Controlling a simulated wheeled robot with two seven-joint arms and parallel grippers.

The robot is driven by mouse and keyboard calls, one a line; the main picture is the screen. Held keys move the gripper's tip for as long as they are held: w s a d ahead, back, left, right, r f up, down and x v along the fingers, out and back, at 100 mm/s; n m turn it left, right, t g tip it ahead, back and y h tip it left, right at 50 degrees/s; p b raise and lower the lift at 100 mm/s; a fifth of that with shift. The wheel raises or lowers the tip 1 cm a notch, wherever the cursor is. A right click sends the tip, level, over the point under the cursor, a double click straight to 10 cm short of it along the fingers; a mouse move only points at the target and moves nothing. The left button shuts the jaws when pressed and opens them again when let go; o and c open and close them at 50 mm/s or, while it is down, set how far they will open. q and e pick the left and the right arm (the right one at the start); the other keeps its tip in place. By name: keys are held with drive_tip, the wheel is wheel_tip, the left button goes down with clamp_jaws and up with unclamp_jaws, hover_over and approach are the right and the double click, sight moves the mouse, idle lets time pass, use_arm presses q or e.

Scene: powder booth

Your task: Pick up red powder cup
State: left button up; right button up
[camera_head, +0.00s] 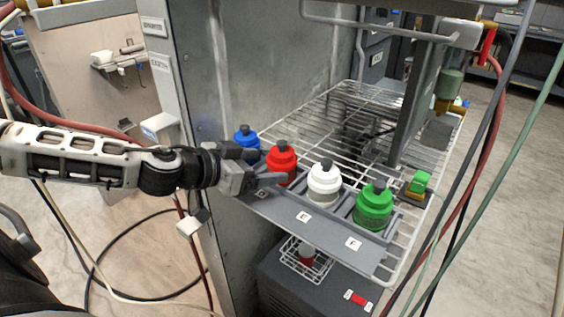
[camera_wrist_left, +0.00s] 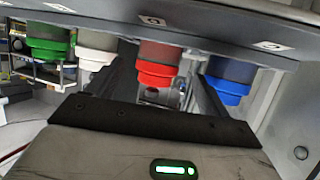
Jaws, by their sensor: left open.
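The red powder cup (camera_head: 281,161) stands upright on the rack, second from the left in a row of cups. My left gripper (camera_head: 264,169) is open at the cup's near left side, its fingers pointing toward it. The near finger covers part of the cup's lower body. In the left wrist view, the red cup (camera_wrist_left: 156,62) appears upside down between the two spread fingers of the left gripper (camera_wrist_left: 160,72). I cannot tell whether either finger touches it. My right gripper is not in view.
A blue cup (camera_head: 246,138) stands close on the left, a white cup (camera_head: 324,182) and a green cup (camera_head: 374,207) on the right. The wire shelf (camera_head: 310,118) behind them is mostly clear. A metal cabinet wall (camera_head: 270,70) rises behind; hoses hang at right.

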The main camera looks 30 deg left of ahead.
sight(272, 162)
use_arm(q)
drive_tip(key=shift+w+d+r+p, duration=0.15)
drive_tip(key=shift+w+r+p, duration=0.05)
drive_tip(key=shift+w+p, duration=0.25)
drive_tip(key=p+x, duration=0.2)
drive_tip(key=shift+w+d+f, duration=0.15)
drive_tip(key=shift+w, duration=0.1)
drive_tip(key=shift+w+d+f, duration=0.1)
drive_tip(key=shift+w+f, duration=0.15)
drive_tip(key=shift+f, duration=0.15)
drive_tip(key=c, duration=1)
